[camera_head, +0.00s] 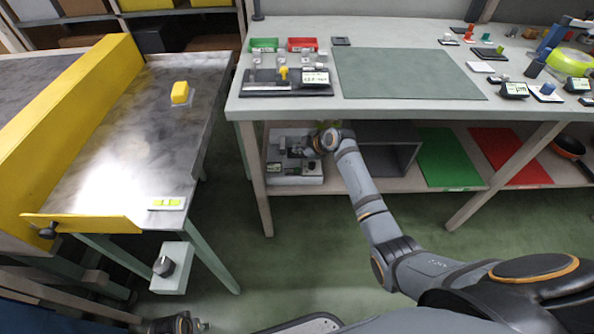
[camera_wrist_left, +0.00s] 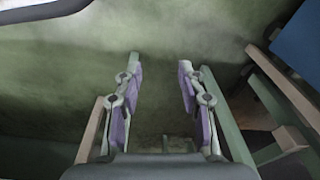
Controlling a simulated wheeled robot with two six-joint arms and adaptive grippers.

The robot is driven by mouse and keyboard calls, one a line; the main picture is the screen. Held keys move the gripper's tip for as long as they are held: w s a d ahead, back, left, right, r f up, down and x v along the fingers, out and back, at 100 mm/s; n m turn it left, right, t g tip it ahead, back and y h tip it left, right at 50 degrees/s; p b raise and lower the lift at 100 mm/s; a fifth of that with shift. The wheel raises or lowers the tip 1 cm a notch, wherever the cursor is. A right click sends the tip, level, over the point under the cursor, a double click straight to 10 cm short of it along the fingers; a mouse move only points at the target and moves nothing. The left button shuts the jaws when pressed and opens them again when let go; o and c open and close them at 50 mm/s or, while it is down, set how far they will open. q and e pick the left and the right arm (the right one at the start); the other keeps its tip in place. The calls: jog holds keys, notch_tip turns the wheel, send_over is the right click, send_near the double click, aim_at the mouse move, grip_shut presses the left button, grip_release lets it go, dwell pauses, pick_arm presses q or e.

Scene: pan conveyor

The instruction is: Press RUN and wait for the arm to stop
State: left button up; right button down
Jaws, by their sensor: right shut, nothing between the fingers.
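No label reading RUN is legible, so I cannot tell which control it is. A dark control panel (camera_head: 262,90) with a yellow knob (camera_head: 283,72) and a small lit display (camera_head: 315,77) lies on the left of the worktable. A grey unit (camera_head: 307,180) with small dark parts sits on the shelf below. My right gripper (camera_head: 300,150) is shut and empty in front of this unit, below the table's front edge; whether it touches is too small to tell. My left gripper (camera_wrist_left: 158,95) is open and empty over the green floor in the left wrist view.
A metal conveyor table (camera_head: 130,130) with a yellow guard (camera_head: 75,105) and a yellow block (camera_head: 180,92) stands left. A box with a dark knob (camera_head: 163,266) hangs at its front. The worktable (camera_head: 300,108) holds green and red bins and a grey-green mat (camera_head: 400,75).

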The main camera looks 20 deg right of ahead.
aim_at(298, 170)
notch_tip(298, 170, down, 3)
jog(key=shift+r+b, duration=0.15)
jog(key=shift+b, duration=1)
notch_tip(298, 170, down, 2)
jog(key=shift+f+b, duration=0.15)
jog(key=shift+b, duration=1)
jog(key=shift+f+b, duration=0.35)
jog(key=shift+f, duration=0.15)
pick_arm(q)
jog(key=d+r+t+h, duration=0.1)
jog(key=d+r, duration=0.3)
jog(key=r, duration=0.4)
jog(key=shift+w+r+b, duration=0.2)
jog(key=shift+w+b, duration=0.15)
jog(key=shift+w, duration=0.1)
pick_arm(e)
jog(key=shift+f, duration=0.65)
jog(key=shift+f, duration=0.4)
pick_arm(q)
jog(key=shift+f, duration=0.2)
jog(key=shift+w, duration=0.1)
